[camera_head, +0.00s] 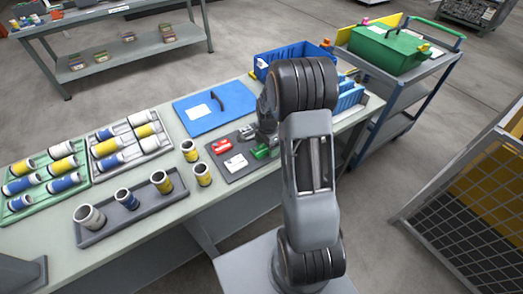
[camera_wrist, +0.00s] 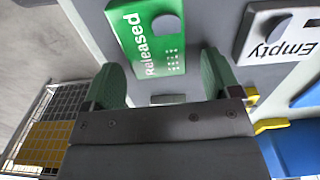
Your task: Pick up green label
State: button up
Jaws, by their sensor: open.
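The green label (camera_wrist: 155,30), marked "Released", lies on a dark grey mat (camera_wrist: 215,22) in the wrist view. It also shows in the head view (camera_head: 261,152), close beside my arm. My gripper (camera_wrist: 163,75) is open, its two green fingers apart, with the label ahead of and partly between the fingertips. The fingers do not appear to hold it. In the head view my wrist hides most of my gripper.
A white "Empty" label (camera_wrist: 285,32) lies right of the green one. The mat also holds a red label (camera_head: 222,146) and a white label (camera_head: 236,162).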

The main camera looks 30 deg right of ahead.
jog(key=shift+c, duration=0.2)
jog(key=c, duration=1)
